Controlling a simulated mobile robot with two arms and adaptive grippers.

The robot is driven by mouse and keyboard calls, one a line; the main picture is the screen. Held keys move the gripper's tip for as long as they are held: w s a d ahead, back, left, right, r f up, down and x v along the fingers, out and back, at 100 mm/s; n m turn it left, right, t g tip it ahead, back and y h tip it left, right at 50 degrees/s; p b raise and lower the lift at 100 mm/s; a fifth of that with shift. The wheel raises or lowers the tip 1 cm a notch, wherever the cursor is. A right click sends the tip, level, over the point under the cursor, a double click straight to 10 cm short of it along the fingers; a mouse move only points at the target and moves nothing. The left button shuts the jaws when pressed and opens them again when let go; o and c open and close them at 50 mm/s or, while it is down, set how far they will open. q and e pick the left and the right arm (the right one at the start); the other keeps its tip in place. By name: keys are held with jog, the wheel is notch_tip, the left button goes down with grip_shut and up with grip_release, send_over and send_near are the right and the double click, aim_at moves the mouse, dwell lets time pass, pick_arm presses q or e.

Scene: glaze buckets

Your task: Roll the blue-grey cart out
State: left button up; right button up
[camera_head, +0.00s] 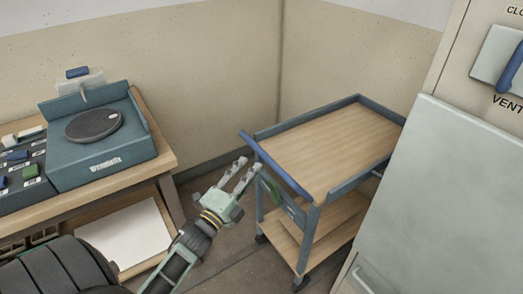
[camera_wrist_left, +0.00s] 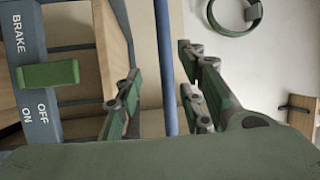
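The blue-grey cart (camera_head: 385,111) stands in the corner, with wood-coloured shelves and a blue handle bar (camera_head: 275,165) along its near-left edge. My left gripper (camera_head: 246,166) is just left of the handle bar, fingers pointing toward it. In the left wrist view its two fingers (camera_wrist_left: 163,92) are apart, and the blue bar (camera_wrist_left: 164,60) shows in the gap between them; I see no contact. A green brake lever (camera_head: 270,188) is on the cart's end below the bar. In the wrist view the lever (camera_wrist_left: 48,75) sits beside "BRAKE", "OFF" and "ON". My right gripper is not in view.
A wooden table (camera_head: 155,140) with a teal wheel device (camera_head: 110,160) stands at the left. A large pale cabinet (camera_head: 440,190) stands close to the cart's right. Walls are behind the cart. Some brown floor (camera_head: 245,262) is open between table and cart.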

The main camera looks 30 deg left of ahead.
aim_at(261, 156)
pick_arm(q)
jog(key=w, duration=0.2)
jog(key=w+r, duration=0.1)
jog(key=w, duration=0.1)
jog(key=w+r, duration=0.1)
jog(key=w, duration=0.1)
jog(key=shift+w+p, duration=0.3)
jog(key=shift+p, duration=0.1)
jog(key=shift+w+d, duration=0.1)
jog(key=shift+w, duration=0.3)
jog(key=c, duration=0.7)
grip_shut()
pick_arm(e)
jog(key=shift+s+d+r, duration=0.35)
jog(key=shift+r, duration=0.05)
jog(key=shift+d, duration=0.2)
